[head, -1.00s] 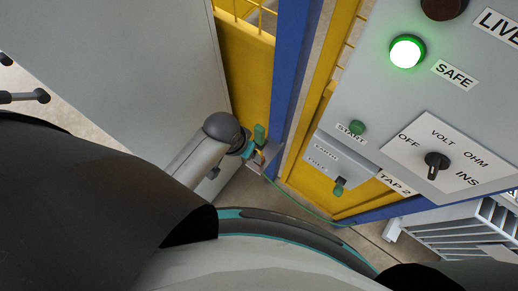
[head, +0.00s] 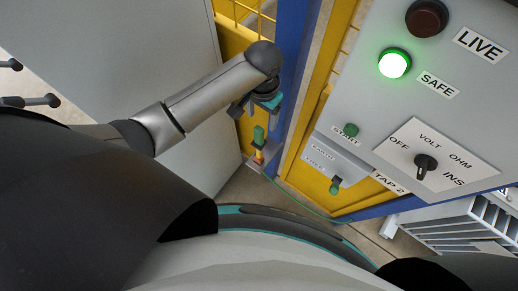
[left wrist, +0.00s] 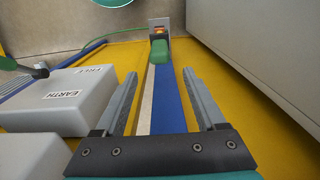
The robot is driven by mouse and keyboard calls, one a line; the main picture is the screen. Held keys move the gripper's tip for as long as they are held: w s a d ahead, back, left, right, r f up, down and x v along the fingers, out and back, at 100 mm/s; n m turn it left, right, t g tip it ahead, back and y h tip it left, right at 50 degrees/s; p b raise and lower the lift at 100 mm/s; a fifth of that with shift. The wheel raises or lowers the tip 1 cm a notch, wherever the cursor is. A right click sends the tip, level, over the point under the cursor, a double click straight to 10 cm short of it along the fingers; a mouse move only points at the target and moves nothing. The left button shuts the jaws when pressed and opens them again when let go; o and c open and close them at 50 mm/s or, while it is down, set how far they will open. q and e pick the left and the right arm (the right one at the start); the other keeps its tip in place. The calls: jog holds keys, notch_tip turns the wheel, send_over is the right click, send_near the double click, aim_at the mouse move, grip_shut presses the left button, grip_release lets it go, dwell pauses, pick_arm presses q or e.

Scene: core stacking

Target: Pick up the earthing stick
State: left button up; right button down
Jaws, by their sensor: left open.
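The earthing stick (head: 258,136) shows in the head view as a green handle with an orange part below it. It stands in a small grey holder (head: 256,163) by the blue post. In the left wrist view the green handle (left wrist: 160,54) lies beyond my fingers, roughly in line with the gap between them. My left gripper (head: 262,104) is apart from the stick, on its upper side in the head view. It is open, with both fingers (left wrist: 160,84) spread and nothing between them. The stick's lower end is hidden. My right gripper is not in view.
A grey test panel (head: 350,105) with a lit green SAFE lamp (head: 394,64) stands at the right. A small EARTH/FREE box (head: 322,160) is close to the holder. A green cable (head: 300,205) runs from the holder. A grey cabinet wall (head: 120,60) is at the left.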

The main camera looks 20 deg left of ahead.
aim_at(259, 135)
pick_arm(q)
jog(key=f, duration=0.2)
jog(key=f+b, duration=0.1)
jog(key=f, duration=0.2)
jog(key=s+f, duration=0.1)
jog(key=f, duration=0.2)
jog(key=shift+s+a+f, duration=0.1)
jog(key=shift+a+f, duration=0.05)
jog(key=shift+a, duration=0.1)
jog(key=shift+f, duration=0.4)
grip_shut()
jog(key=shift+r, duration=0.1)
dwell(0.7)
